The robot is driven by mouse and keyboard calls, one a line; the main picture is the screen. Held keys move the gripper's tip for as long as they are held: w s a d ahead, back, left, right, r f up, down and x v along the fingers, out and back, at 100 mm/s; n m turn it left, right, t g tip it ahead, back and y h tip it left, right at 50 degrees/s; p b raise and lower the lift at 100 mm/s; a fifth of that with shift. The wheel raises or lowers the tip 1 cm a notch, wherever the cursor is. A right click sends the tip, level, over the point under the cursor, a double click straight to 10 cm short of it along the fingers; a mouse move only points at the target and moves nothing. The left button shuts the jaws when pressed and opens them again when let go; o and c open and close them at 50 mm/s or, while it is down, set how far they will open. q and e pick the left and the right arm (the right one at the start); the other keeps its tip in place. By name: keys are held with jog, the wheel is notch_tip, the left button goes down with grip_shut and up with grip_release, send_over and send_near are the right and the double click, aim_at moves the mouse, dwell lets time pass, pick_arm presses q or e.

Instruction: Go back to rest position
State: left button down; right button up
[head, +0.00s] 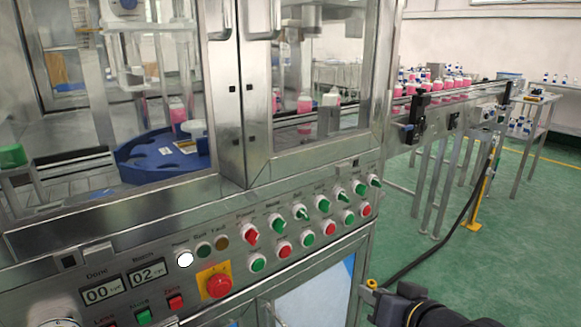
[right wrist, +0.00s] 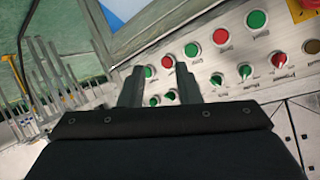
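My right gripper (head: 376,292) shows at the bottom of the head view, in front of the machine's lower right corner and apart from the control panel (head: 150,250). In the right wrist view its two fingers (right wrist: 160,84) stand apart, with panel buttons seen in the gap behind them. Nothing is held between them. My left gripper is in neither view.
The panel carries a red emergency stop (head: 219,285) and several green and red buttons. Behind the glass doors is a blue turntable (head: 150,165). A conveyor (head: 450,95) with pink bottles runs right. Green floor (head: 530,250) lies open at right; a black cable (head: 430,250) crosses it.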

jog(key=s+d+f+g, duration=0.2)
jog(key=s+f+g, duration=0.15)
jog(key=s, duration=0.55)
jog(key=s+d+f+g, duration=0.2)
jog(key=s+f+g, duration=0.15)
jog(key=s, duration=0.65)
notch_tip(320, 180, up, 25)
jog(key=p, duration=2.6)
jog(key=shift+w+m, duration=0.3)
jog(key=shift+w, duration=0.05)
